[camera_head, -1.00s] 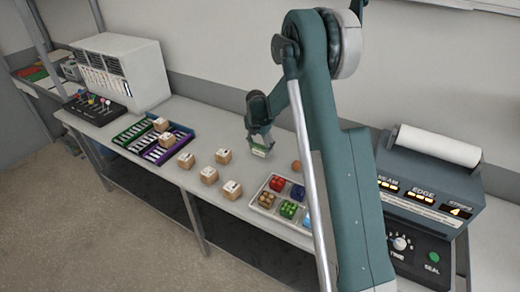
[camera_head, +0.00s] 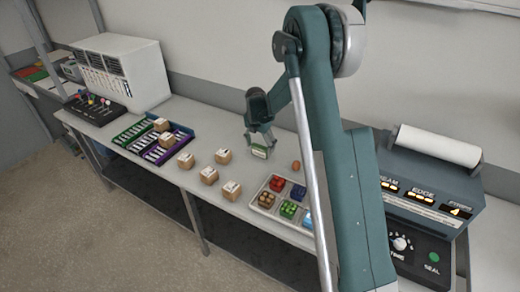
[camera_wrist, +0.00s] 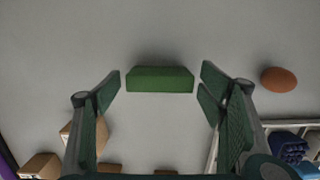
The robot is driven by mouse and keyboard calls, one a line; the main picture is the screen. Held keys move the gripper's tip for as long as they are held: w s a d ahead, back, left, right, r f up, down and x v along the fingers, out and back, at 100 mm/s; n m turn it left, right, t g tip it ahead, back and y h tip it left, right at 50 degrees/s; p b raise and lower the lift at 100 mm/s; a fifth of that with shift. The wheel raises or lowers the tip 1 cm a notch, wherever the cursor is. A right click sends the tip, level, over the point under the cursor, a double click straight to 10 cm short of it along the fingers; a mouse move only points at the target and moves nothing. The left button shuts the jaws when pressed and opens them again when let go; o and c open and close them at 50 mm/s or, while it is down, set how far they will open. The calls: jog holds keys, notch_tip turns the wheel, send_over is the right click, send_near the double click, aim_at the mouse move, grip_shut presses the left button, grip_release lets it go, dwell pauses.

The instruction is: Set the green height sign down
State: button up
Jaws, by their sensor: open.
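The green height sign (camera_wrist: 160,80) stands on the grey table between my gripper's fingertips in the wrist view, with a gap on each side. My gripper (camera_wrist: 160,90) is open around it, touching neither end. In the head view, my gripper (camera_head: 260,143) is low over the table, and the sign (camera_head: 259,152) shows just under it with a pale face and green edge. The face of the sign cannot be read.
Several wooden blocks (camera_head: 223,156) stand left of the sign. A brown ball or egg (camera_head: 296,165) lies to its right. A compartment tray (camera_head: 262,200) with coloured pieces is in front. Purple and green racks (camera_head: 160,155) are farther left; the sealing machine (camera_head: 430,200) is at right.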

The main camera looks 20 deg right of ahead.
notch_tip(320, 180, up, 10)
jog(key=shift+s+a+r, duration=0.25)
jog(key=shift+s+a, duration=0.2)
dwell(0.4)
jog(key=s+a+r+m+t, duration=0.1)
jog(key=s+r+m+t, duration=0.1)
jog(key=s+r+m, duration=0.75)
jog(key=s+a+r+m+t, duration=0.1)
jog(key=s+r+m, duration=0.3)
jog(key=s+r, duration=0.95)
jog(key=s+a+f+m+t, duration=0.1)
jog(key=s+m, duration=0.5)
jog(key=s, duration=0.7)
jog(key=s+a+f+m+t+y, duration=0.1)
jog(key=s+f+m, duration=0.3)
jog(key=s, duration=1)
jog(key=m+t, duration=0.1)
jog(key=m, duration=0.2)
jog(key=shift+s+f, duration=0.15)
jog(key=shift+s, duration=0.15)
